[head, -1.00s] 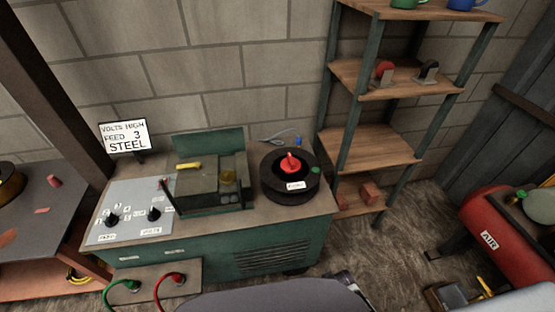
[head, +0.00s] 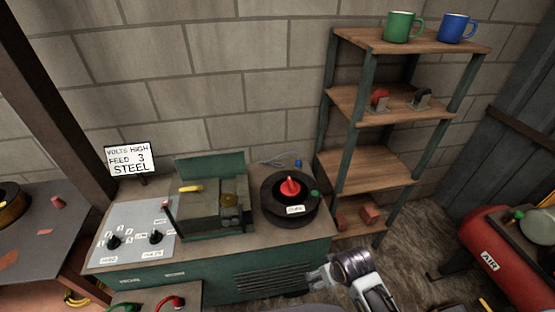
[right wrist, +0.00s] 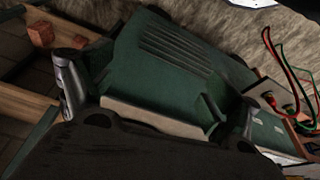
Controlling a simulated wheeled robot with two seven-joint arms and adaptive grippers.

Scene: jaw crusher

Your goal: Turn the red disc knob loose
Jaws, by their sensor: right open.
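The red disc knob (head: 290,187) sits at the centre of a black wire spool (head: 272,208) at the right end of the green machine's top. A white label is on the spool's front and a small green piece is at its right edge. My right gripper (head: 322,278) is low in front of the machine's right side, below and apart from the knob. In the right wrist view its two fingers (right wrist: 155,95) are spread and empty, with the machine's green side beyond. The knob is not clear in that view. My left gripper is not in view.
The green machine (head: 215,278) carries a control plate with black knobs (head: 133,232) at left and a feed box (head: 215,205) beside the spool. A wooden shelf rack (head: 365,160) stands close behind at right. A red air tank (head: 495,245) is at far right.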

